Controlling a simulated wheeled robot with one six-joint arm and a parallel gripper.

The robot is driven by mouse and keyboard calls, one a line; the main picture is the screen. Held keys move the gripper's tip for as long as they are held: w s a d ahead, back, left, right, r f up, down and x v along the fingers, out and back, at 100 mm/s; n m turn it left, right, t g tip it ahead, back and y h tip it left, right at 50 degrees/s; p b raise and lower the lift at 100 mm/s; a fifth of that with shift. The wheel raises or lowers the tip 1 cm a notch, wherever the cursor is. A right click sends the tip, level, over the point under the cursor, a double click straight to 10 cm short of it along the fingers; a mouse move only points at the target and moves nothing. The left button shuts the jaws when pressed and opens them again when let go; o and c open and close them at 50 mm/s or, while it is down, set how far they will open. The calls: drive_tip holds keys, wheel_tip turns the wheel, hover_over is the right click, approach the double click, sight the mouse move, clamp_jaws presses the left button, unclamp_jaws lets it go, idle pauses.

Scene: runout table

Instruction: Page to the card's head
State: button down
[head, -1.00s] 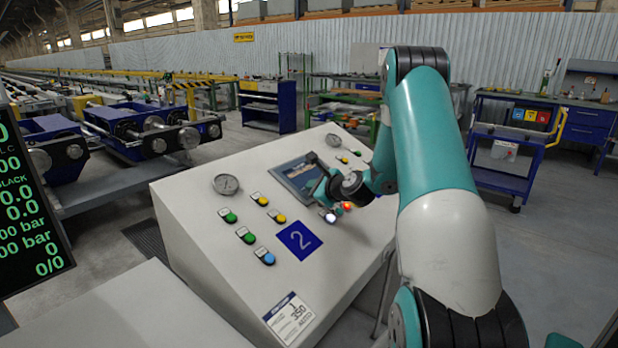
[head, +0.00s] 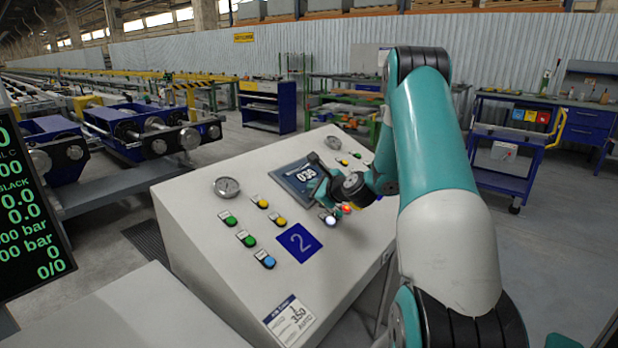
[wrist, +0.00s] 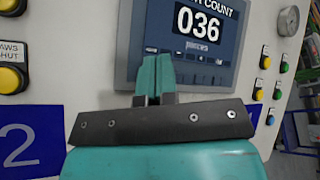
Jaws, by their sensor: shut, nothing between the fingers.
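The panel screen (head: 288,178) is dark blue and shows a large 036. In the wrist view the screen (wrist: 200,72) shows 036 under a heading ending in COUNT, its start cut off. A white card (head: 289,319) with a blue top band is on the console's lower front; it seems to read 350 and AUTO, and its small print is too small to read. My gripper (head: 320,190) is shut and empty at the screen's lower right. In the wrist view its teal fingertips (wrist: 158,62) overlap the screen's lower edge; I cannot tell whether they touch it.
Green, yellow and blue buttons (head: 246,239) and a round gauge (head: 227,187) lie left of the screen. A blue plate marked 2 (head: 299,241) is below it. A lit white button (head: 330,219) is near my gripper. A dark readout (head: 30,210) stands at far left.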

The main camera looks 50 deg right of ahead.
drive_tip(key=shift+r, duration=0.15)
drive_tip(key=s+r+p, duration=0.1)
drive_tip(key=r+p, duration=0.1)
drive_tip(key=r, duration=0.1)
drive_tip(key=s+r+p, duration=0.1)
drive_tip(key=r+p, duration=0.1)
drive_tip(key=shift+s+d+r, duration=0.1)
drive_tip(key=shift+s+r, duration=0.1)
drive_tip(key=shift+s, duration=0.1)
idle(2.9)
drive_tip(key=r+p, duration=0.1)
drive_tip(key=p, duration=0.5)
drive_tip(key=s+r+p, duration=0.1)
drive_tip(key=r+p, duration=0.1)
drive_tip(key=p, duration=0.4)
drive_tip(key=w+f+b, duration=0.1)
drive_tip(key=f, duration=0.1)
drive_tip(key=w+f+b, duration=0.1)
drive_tip(key=f+b, duration=0.1)
drive_tip(key=f, duration=0.1)
drive_tip(key=w+f+b, duration=0.1)
drive_tip(key=f+b, duration=0.1)
drive_tip(key=f, duration=0.1)
drive_tip(key=shift+w+f, duration=0.25)
